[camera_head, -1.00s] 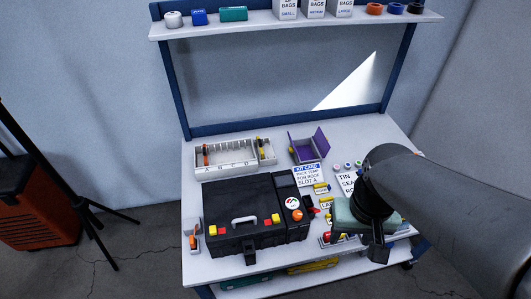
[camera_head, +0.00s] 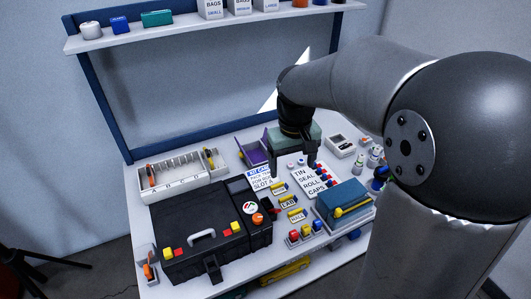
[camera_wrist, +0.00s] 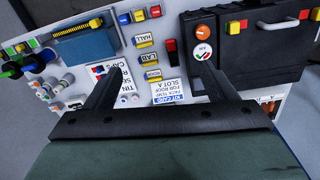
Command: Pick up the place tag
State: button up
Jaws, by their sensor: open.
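Several place tags with yellow bodies and white labels lie in a column on the bench. In the wrist view they read HALL (camera_wrist: 143,40), LAB (camera_wrist: 147,57) and ROOF (camera_wrist: 152,74). In the head view the tag closest to the kit card (camera_head: 261,178) is the ROOF tag (camera_head: 279,188). The kit card reads "pack temp for roof slot A". My gripper (camera_head: 301,162) is open and empty above the back middle of the bench, behind the tags. In the wrist view the tags show between the fingers of my gripper (camera_wrist: 158,70), apart from them.
A black case (camera_head: 195,235) stands left of the tags. A white slotted tray (camera_head: 180,178) and a purple box (camera_head: 254,152) are behind. A caps card (camera_head: 312,178) and a blue bin (camera_head: 342,200) are on the right. A shelf (camera_head: 190,27) spans the back.

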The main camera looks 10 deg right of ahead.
jog(key=w+d+f+n+b, duration=0.1)
jog(key=w+f+b, duration=0.3)
jog(key=w+f, duration=0.5)
jog(key=w+d+f+n+b, duration=0.1)
jog(key=w+f+b, duration=0.35)
jog(key=w, duration=0.75)
jog(key=b, duration=0.1)
send_over(278, 185)
jog(key=f, duration=1.3)
jog(key=shift+s+d+f, duration=0.15)
jog(key=shift+d+f, duration=0.05)
jog(key=shift+a+f+b, duration=0.15)
jog(key=shift+f+b, duration=0.15)
jog(key=shift+f, duration=1.05)
jog(key=shift+a+f+b, duration=0.1)
jog(key=shift+f+b, duration=0.2)
jog(key=shift+f, duration=1.05)
jog(key=c, duration=1)
